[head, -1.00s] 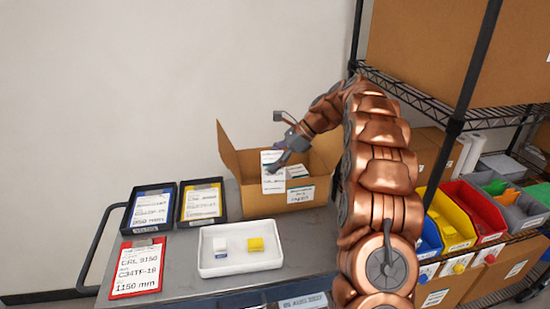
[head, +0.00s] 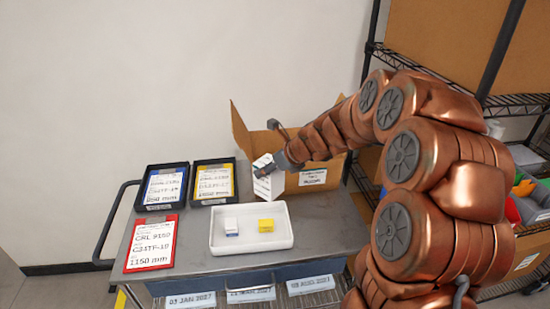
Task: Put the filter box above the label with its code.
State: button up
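A white filter box (head: 264,187) with small print on its face hangs slightly tilted at my gripper (head: 282,165), in front of the left part of the open cardboard carton (head: 333,172). My gripper appears shut on its upper edge; the fingertips are small and partly hidden. The code on the box is too small to read. Labels with dates hang along the cart's front edge: a left label (head: 191,301), a middle label (head: 251,294) and a right label (head: 306,281). The left one reads 03 JAN 2027. A red clipboard (head: 152,243) carries a card with codes.
Two black trays, left (head: 164,187) and right (head: 214,182), hold printed cards. Shelving with coloured bins (head: 532,204) stands right. Some grey cart top (head: 200,262) is bare.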

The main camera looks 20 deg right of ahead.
aim_at(256, 185)
jog(key=s+a+f+m+h, duration=0.1)
jog(key=m, duration=0.1)
jog(key=s+a+f+m+h, duration=0.1)
jog(key=a+m+h, duration=0.1)
jog(key=a+f+m+t+h, duration=0.1)
jog(key=a+m, duration=0.1)
jog(key=shift+s+a+h, duration=0.1)
jog(key=shift+s+h, duration=0.2)
jog(key=shift+s, duration=0.1)
jog(key=shift+f, duration=0.1)
